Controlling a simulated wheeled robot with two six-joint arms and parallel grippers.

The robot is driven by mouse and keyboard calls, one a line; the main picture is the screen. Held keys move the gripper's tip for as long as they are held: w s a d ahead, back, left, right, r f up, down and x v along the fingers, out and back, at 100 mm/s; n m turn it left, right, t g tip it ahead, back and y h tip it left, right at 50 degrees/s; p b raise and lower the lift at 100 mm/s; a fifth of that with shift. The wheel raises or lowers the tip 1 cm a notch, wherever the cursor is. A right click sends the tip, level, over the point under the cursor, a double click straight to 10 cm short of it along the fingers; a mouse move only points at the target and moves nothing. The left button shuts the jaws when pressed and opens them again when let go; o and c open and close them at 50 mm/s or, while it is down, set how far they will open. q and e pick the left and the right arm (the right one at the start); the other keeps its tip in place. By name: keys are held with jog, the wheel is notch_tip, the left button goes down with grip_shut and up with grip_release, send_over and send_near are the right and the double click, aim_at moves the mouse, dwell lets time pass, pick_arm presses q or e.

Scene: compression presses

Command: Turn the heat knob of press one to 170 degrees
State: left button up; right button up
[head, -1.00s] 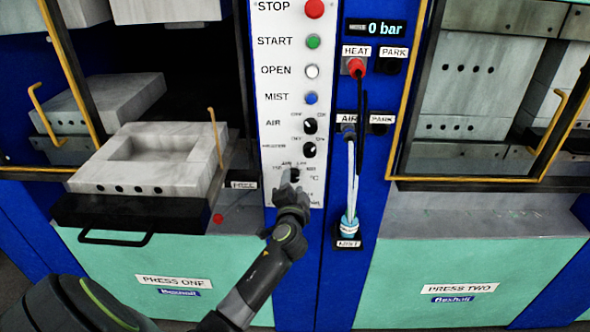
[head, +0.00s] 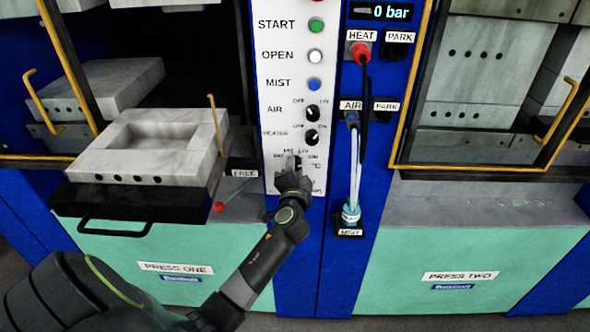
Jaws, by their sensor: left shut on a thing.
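The heat knob (head: 297,163) is the lowest dial on the white control panel (head: 264,181) of press one, with degree marks around it. My left gripper (head: 292,167) is shut on the knob and covers much of it. The knob's pointer and exact setting are hidden or too small to read. Press one (head: 160,250) is the green and blue machine on the left, with its name label on the front. My right gripper is not in the head view.
Above the knob are the heater switch (head: 312,137), the air switch (head: 313,113) and several push buttons. A grey mould (head: 100,160) sits on a black tray (head: 75,198) at the left. Hoses (head: 354,165) hang close on the right.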

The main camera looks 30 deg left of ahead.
pick_arm(q)
jog(key=n+b, duration=0.8)
jog(key=b, duration=0.1)
jog(key=shift+f+n, duration=0.1)
jog(key=shift+n, duration=0.2)
dwell(0.3)
dwell(0.3)
jog(key=o, duration=1)
